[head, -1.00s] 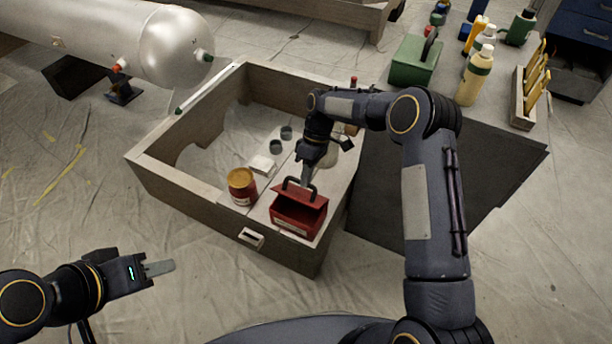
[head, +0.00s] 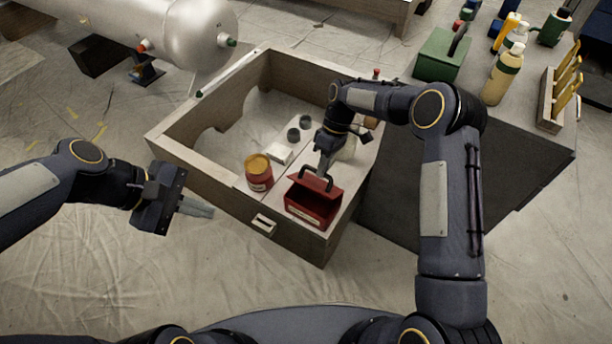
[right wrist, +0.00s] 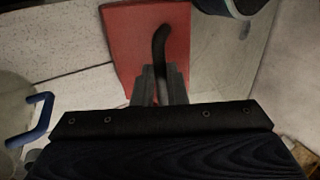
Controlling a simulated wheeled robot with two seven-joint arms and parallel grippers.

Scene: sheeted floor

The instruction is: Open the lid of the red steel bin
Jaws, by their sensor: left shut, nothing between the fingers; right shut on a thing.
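The red steel bin (head: 311,209) stands in the near right part of a wooden frame box. Its red lid (head: 324,189) is tilted up from the bin, with a dark gap under it. My right gripper (head: 323,170) is shut on the lid's black handle; in the right wrist view the handle (right wrist: 160,45) runs between the fingers, in front of the red lid (right wrist: 130,40). My left gripper (head: 205,209) is shut and empty, left of the box's near wall and apart from the bin.
Two small grey cups (head: 293,135) and a white block (head: 279,155) are behind. The wooden box's walls (head: 205,183) surround them. A green box (head: 441,57) and bottles stand at the back right.

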